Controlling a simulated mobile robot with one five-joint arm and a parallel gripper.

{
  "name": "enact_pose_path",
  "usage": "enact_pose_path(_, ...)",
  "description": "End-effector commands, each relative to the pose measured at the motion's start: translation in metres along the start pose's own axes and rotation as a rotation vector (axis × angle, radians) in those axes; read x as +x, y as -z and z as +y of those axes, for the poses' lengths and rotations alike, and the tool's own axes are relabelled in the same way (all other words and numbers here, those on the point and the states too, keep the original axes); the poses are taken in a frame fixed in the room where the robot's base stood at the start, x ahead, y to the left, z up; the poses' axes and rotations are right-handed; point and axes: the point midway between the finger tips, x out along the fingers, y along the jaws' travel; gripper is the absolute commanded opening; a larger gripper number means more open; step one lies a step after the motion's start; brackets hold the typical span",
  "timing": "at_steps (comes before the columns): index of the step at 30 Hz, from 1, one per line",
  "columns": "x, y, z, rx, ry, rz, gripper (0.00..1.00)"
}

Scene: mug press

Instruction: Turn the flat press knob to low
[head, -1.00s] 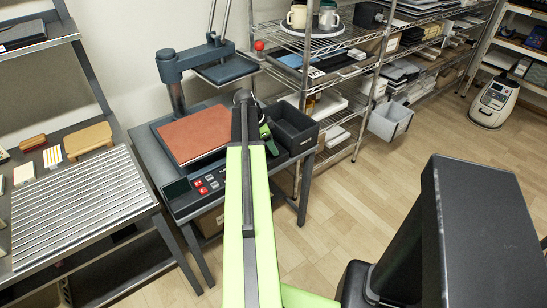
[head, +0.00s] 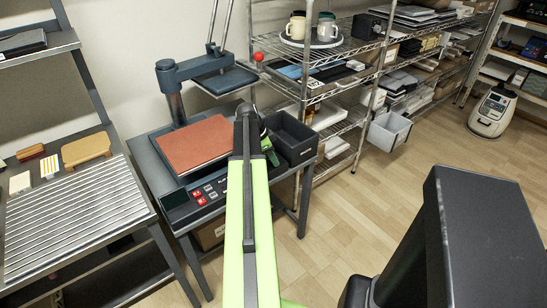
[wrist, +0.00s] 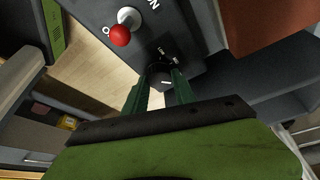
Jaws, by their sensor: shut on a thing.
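The flat press (head: 171,90) stands on a dark table in the head view, with a red-brown pad (head: 196,144) and a control panel (head: 198,197) at its front. My gripper (head: 266,148) is at the press's right side, partly hidden behind my arm. In the wrist view, the dark round knob (wrist: 160,74) sits between the two green fingers of my gripper (wrist: 160,90), which is shut on it. A white mark shows on the knob, with small labels on the panel beside it. I cannot read its setting.
A red-tipped lever (wrist: 120,35) stands close to the knob in the wrist view. A black bin (head: 292,138) is right of the press. A wire rack (head: 335,90) with cups stands behind, and a ribbed work table (head: 70,225) is at left. Open floor lies at right.

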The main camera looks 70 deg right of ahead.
Motion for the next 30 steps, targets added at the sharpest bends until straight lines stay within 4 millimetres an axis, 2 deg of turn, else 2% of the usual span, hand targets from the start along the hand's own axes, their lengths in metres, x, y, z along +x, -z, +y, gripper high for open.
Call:
enact_pose_path(11, -0.0009, -0.0018, 0.0052, -0.137, 0.058, 0.001, 0.0)
enact_pose_path(30, 0.0003, -0.0009, 0.0102, -0.684, 0.281, -0.004, 0.0)
